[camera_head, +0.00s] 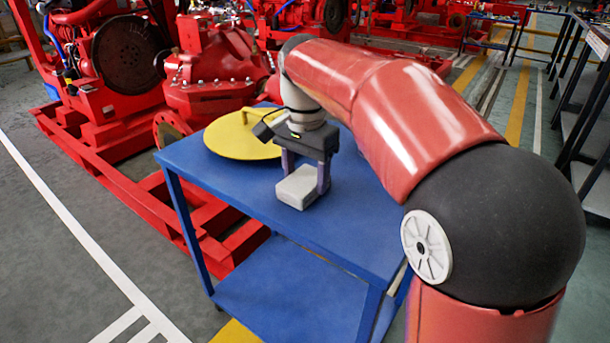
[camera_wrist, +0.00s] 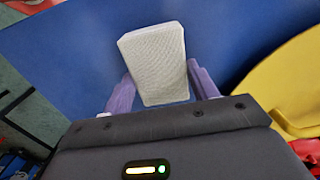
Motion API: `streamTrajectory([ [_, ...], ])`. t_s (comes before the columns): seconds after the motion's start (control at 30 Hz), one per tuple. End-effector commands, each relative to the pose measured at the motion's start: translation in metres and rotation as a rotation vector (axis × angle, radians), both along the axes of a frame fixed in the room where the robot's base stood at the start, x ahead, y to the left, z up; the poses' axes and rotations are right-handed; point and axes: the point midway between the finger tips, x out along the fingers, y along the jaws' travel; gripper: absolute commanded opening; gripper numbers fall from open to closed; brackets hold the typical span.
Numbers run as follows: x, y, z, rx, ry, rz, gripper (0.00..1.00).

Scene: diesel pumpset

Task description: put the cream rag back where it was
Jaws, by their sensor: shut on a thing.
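The cream rag (camera_head: 299,188) looks like a small pale folded block with a woven surface. My gripper (camera_head: 305,183) is shut on it, with one purple finger on each side. In the wrist view the rag (camera_wrist: 155,62) sits between the two fingertips of my gripper (camera_wrist: 160,88). It is over the blue table top (camera_head: 345,235), near the middle of the front part. I cannot tell whether the rag touches the table or is held just above it.
A round yellow lid (camera_head: 235,142) with a handle lies on the table behind and left of my gripper; it also shows in the wrist view (camera_wrist: 290,85). Red pump machinery (camera_head: 205,85) stands beyond the table. The table's front and right parts look clear.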

Motion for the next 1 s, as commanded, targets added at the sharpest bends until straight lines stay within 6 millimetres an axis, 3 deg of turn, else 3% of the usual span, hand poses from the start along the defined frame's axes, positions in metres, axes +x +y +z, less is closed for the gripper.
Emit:
streamTrajectory([
  [0.27,0.000,0.000,-0.001,0.001,-0.001,0.000,0.40],
  [0.3,0.000,0.000,-0.002,0.001,-0.001,0.000,0.60],
  [0.47,0.000,0.000,-0.001,0.001,-0.001,0.001,0.80],
  [0.77,0.000,0.000,0.001,0.000,-0.001,0.001,0.80],
  [1.0,0.001,0.001,0.035,0.001,-0.005,0.001,0.80],
])
